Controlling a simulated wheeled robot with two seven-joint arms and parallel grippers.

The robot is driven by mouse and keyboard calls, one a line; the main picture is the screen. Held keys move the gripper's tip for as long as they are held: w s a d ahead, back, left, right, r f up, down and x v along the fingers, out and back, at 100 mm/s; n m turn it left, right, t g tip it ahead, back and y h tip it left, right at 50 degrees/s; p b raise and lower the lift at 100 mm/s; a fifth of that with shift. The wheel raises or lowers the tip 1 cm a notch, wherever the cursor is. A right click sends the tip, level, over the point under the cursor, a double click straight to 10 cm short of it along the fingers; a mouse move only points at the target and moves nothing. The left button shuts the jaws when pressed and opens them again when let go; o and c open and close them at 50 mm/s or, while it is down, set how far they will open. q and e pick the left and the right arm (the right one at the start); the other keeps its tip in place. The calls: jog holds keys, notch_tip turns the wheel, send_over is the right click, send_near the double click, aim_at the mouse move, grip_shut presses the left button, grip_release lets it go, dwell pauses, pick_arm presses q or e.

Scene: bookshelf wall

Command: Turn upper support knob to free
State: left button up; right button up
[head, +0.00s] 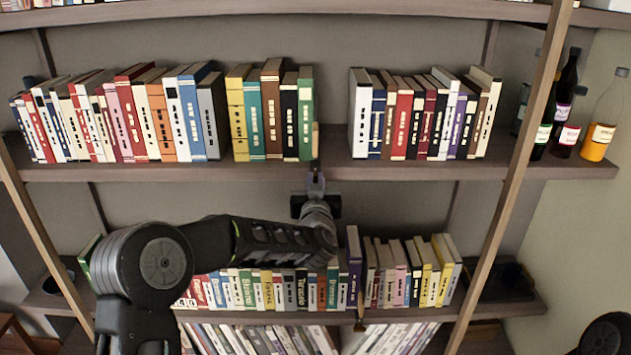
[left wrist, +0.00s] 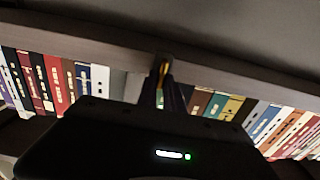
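My left gripper (head: 316,184) is raised to the front edge of the upper shelf, below the gap between two book groups. A small tan upright piece (head: 316,138), likely the upper support, stands against the green book (head: 306,112). Its knob is mostly hidden by my fingers in the head view. In the left wrist view, my dark fingertips (left wrist: 164,84) lie close together at the shelf edge, with a yellowish sliver (left wrist: 163,70) between them. I cannot tell whether they are closed on it. My right gripper is out of view.
The upper shelf (head: 420,170) holds books on both sides and bottles (head: 598,140) at the right. A similar brown support (head: 360,318) shows at the lower shelf edge. My left arm hides part of the lower books. Slanted wooden posts (head: 507,190) flank the shelves.

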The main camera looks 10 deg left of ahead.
pick_arm(q)
grip_shut()
jog(key=shift+a+f+n+b, duration=0.1)
jog(key=shift+f+n+b, duration=0.1)
jog(key=shift+n+b, duration=0.7)
jog(key=shift+s+a+f+n+b, duration=0.1)
jog(key=shift+a+f+n+b, duration=0.05)
jog(key=shift+n+b, duration=2.65)
jog(key=shift+a+f+n+b, duration=0.1)
jog(key=shift+a+n+b, duration=0.05)
jog(key=shift+n+b, duration=2.65)
jog(key=shift+s+a+f+n+b, duration=0.1)
jog(key=shift+a+f+n+b, duration=0.05)
jog(key=shift+n+b, duration=2.65)
